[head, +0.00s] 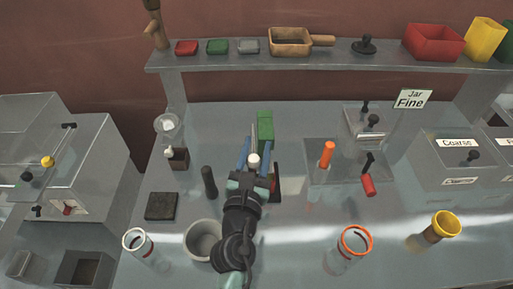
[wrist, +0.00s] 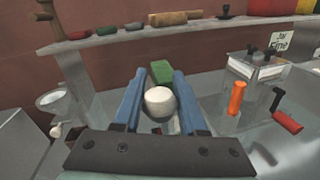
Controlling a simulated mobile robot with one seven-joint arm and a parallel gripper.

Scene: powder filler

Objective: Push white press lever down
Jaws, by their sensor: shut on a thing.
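The white press lever shows as a round white knob (head: 254,161). It also shows large in the middle of the wrist view (wrist: 160,101). My gripper (head: 256,148) has its two blue fingers on either side of the knob and is shut on it. The fingers point away towards the back of the table. A green block-shaped part (head: 265,122) stands just beyond the fingertips, and also shows in the wrist view (wrist: 161,71). The lever's shaft and most of the press under it are hidden by my gripper and arm.
A black upright cylinder (head: 209,182) and a grey bowl (head: 203,241) stand left of my arm. An orange-topped handle (head: 327,153) and a red handle (head: 368,185) stand to the right. An orange-rimmed jar (head: 356,241) is at front right. A shelf (head: 210,64) spans the back.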

